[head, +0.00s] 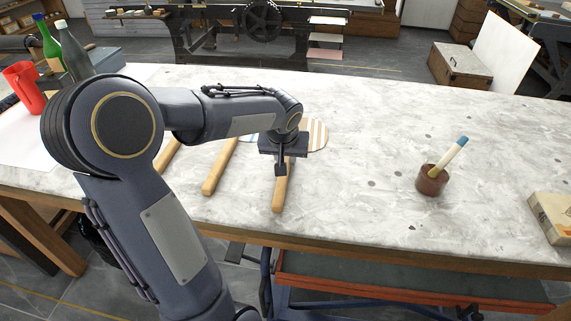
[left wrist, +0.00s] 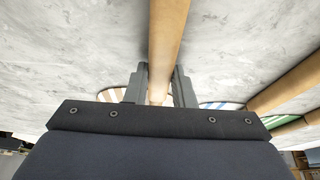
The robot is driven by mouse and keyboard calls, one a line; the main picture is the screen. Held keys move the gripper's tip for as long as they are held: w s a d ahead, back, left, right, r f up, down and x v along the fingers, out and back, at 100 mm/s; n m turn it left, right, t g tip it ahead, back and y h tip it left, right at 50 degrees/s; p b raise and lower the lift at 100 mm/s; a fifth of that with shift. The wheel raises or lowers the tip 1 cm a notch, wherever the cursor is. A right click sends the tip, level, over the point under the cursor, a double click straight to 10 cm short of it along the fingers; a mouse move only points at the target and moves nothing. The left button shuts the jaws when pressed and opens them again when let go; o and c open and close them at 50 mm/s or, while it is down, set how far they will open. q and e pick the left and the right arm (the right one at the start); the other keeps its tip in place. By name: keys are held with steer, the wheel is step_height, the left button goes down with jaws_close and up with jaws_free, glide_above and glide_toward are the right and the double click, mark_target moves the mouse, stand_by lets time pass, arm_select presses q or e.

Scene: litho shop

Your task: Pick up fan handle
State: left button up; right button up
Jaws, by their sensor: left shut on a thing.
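A wooden fan handle (head: 279,197) lies along the marble table, its near end toward the front edge. My left gripper (head: 281,168) is above it and shut on it. In the left wrist view the handle (left wrist: 168,40) runs between the two fingers of my left gripper (left wrist: 159,88). A round striped fan face (head: 318,134) shows behind the gripper, partly hidden by it. Two more wooden handles, one in the middle (head: 219,168) and one farther left (head: 167,155), lie to the left, partly behind my arm. My right gripper is not in view.
A brown pot (head: 432,181) holding a blue-tipped tool stands to the right. A pale box (head: 553,216) sits at the right edge. A red jug (head: 24,88) and bottles (head: 74,52) stand at the far left. The marble table (head: 360,180) is clear between the handle and the pot.

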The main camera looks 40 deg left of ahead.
arm_select(q)
jaws_close()
steer(key=shift+r+p, duration=0.3)
steer(key=shift+r, duration=0.2)
step_height(320, 180, up, 3)
steer(key=shift+f+p, duration=0.15)
steer(key=shift+p, duration=0.2)
steer(key=s+d+r+p, duration=0.1)
steer(key=s+d+r, duration=0.7)
steer(key=d, duration=0.3)
steer(key=shift+v, duration=0.8)
steer(key=shift+a, duration=0.1)
steer(key=shift+o, duration=1.1)
jaws_free()
jaws_close()
